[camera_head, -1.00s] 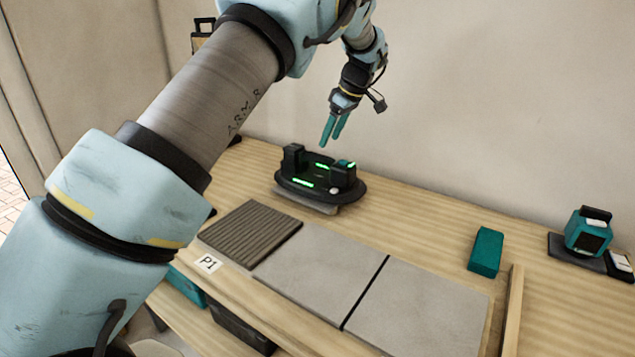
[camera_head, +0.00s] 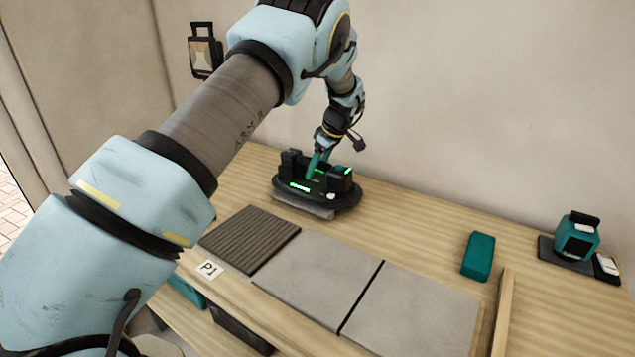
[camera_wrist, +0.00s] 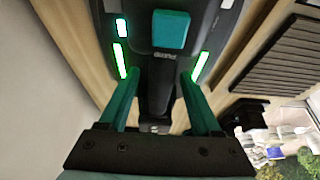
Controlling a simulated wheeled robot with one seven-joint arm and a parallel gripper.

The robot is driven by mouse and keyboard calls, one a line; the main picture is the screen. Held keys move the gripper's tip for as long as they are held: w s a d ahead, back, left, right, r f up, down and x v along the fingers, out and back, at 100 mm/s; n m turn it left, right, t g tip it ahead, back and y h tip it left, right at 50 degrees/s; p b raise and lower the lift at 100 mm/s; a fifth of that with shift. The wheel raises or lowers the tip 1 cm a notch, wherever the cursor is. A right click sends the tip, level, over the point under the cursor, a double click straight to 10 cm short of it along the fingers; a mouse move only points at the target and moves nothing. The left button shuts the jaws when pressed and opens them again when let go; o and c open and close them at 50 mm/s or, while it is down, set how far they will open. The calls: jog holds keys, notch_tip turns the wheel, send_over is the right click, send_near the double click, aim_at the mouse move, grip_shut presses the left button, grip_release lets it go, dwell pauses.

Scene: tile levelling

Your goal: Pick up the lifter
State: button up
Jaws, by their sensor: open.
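The lifter (camera_head: 345,190) is a black oval device with green lit strips and two raised end blocks. It sits on a grey slab at the back of the wooden bench. My gripper (camera_head: 317,168) is down at the lifter's middle, between the end blocks. In the wrist view the lifter (camera_wrist: 212,20) fills the upper middle, with a teal button and green lights. The two teal fingers of my gripper (camera_wrist: 156,100) are apart, one on each side of the lifter's black handle bar (camera_wrist: 157,85). Whether the fingers touch the bar cannot be told.
Two grey tiles (camera_head: 410,305) and a ribbed dark tile (camera_head: 250,239) lie in front of the lifter. A teal block (camera_head: 478,256) and a teal device (camera_head: 577,235) on a dark mat stand to the right. The wall is close behind.

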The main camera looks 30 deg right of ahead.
grip_shut()
dwell(0.3)
jog(key=shift+w+d+r, duration=0.1)
jog(key=shift+r, duration=0.15)
